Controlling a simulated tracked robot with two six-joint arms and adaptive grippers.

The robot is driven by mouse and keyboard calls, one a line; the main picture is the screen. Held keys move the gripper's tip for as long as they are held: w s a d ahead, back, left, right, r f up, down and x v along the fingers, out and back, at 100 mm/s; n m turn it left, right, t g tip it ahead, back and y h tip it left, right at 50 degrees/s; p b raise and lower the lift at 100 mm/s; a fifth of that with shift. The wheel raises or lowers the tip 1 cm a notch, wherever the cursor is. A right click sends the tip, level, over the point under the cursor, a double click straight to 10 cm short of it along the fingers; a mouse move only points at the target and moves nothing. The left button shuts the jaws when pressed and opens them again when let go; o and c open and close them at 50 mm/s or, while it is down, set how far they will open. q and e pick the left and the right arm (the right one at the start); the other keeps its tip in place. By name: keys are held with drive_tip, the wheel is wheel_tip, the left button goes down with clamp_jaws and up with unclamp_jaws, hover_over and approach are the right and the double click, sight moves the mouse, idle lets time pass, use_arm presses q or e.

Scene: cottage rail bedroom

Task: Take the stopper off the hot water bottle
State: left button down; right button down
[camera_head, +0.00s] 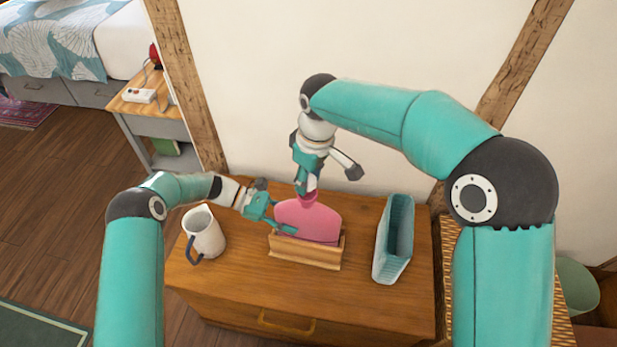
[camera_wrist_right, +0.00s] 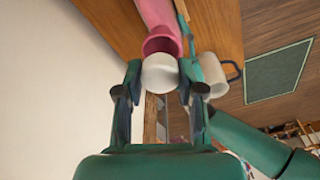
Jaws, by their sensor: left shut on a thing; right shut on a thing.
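The pink hot water bottle (camera_head: 308,221) stands upright in a wooden holder (camera_head: 305,252) on the dresser. My left gripper (camera_head: 282,218) is shut on the bottle's left side, one finger across its front. My right gripper (camera_head: 307,188) points down over the bottle's pink funnel mouth (camera_head: 308,197). In the right wrist view, the white stopper (camera_wrist_right: 160,74) sits between the right fingers, which are shut on it. The open pink mouth (camera_wrist_right: 163,42) shows just beyond it. I cannot tell whether the stopper's far end is still inside the mouth.
A white mug (camera_head: 204,236) with a dark blue handle stands left of the holder on the wooden dresser (camera_head: 370,298). A blue-green upright container (camera_head: 394,240) stands to the right. The wall (camera_head: 400,55) is close behind. The dresser's front strip is clear.

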drive_tip(key=shift+r, duration=1.95)
use_arm(q)
drive_tip(key=shift+c, duration=2.2)
unclamp_jaws()
drive_tip(key=shift+a, duration=0.1)
